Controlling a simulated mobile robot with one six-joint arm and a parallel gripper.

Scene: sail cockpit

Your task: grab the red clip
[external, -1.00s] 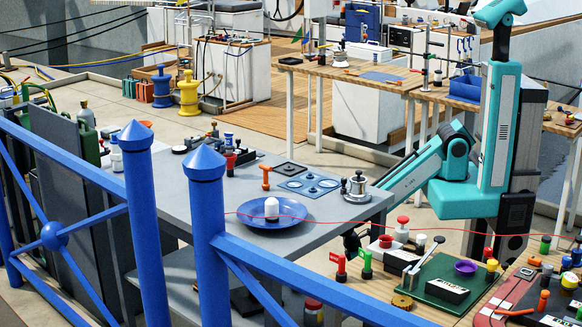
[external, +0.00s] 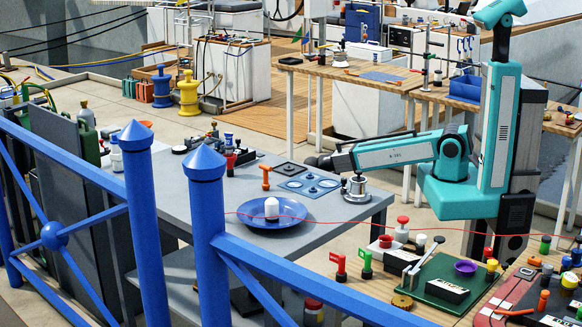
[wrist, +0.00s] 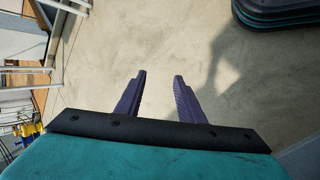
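A small upright red piece that looks like the red clip (external: 340,266) stands on the wooden bench in front, just left of a similar green clip (external: 366,264). My gripper (external: 312,162) is at the left end of my raised, nearly level arm, behind the grey table's right part. It is well above and behind the red clip, far from touching it. In the wrist view my gripper (wrist: 160,75) has its two dark fingers apart with nothing between them.
The grey table (external: 335,215) holds a blue plate (external: 254,219) with a white item and a silver pot (external: 357,187) near my forearm. A green board (external: 440,277) lies right of the clips. A red line and blue railing (external: 300,278) cross the foreground.

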